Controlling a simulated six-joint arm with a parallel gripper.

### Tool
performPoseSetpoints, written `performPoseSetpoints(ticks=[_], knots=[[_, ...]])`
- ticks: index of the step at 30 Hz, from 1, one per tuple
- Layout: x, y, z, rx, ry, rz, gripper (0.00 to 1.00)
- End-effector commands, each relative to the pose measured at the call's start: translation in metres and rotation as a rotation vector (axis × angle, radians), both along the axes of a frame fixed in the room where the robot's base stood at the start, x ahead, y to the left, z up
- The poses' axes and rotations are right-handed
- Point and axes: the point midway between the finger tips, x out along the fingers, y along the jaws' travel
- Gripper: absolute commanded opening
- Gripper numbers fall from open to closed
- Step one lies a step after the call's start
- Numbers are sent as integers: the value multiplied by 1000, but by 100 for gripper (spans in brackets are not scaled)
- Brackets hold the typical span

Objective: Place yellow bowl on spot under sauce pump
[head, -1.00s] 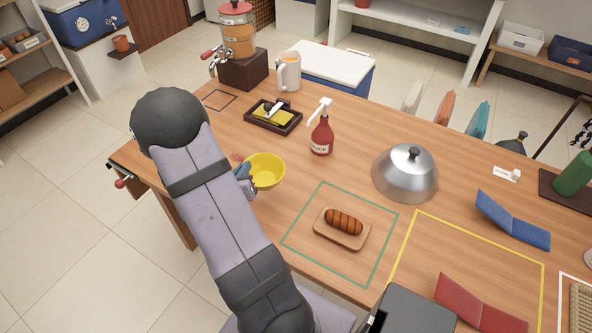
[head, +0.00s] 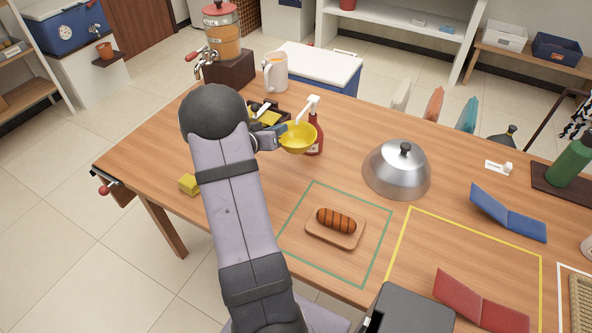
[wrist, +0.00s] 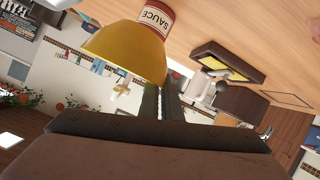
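The yellow bowl (head: 299,139) is in front of the sauce bottle and partly hides it. In the wrist view the bowl (wrist: 122,50) fills the upper middle. My gripper (head: 279,139) is shut on the bowl's left side; its dark fingers (wrist: 161,101) meet the bowl's edge in the wrist view. The red sauce bottle (head: 320,138) stands upright with a white pump (head: 309,104) pointing left and forward. Its label (wrist: 154,17) shows right behind the bowl in the wrist view. The table spot under the pump is hidden, and I cannot tell whether the bowl touches the table.
A dark tray (head: 287,115) with a yellow item lies behind my gripper. A metal dome (head: 397,172) stands to the right. A sausage on a board (head: 334,235) lies in the green square. A yellow block (head: 188,184) sits near the left front edge.

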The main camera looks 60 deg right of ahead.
Motion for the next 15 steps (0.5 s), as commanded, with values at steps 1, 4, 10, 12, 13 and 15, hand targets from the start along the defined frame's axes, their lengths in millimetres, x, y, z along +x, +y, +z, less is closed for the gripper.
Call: performPoseSetpoints(ticks=[1, 4, 10, 12, 13, 15], knots=[[0, 0, 0, -1, 0, 5, 0], [0, 0, 0, 1, 0, 12, 0], [0, 1, -18, 4, 4, 13, 0], [0, 1, -29, 4, 4, 13, 0], [0, 1, -33, 4, 4, 13, 0], [0, 1, -44, 4, 4, 13, 0]])
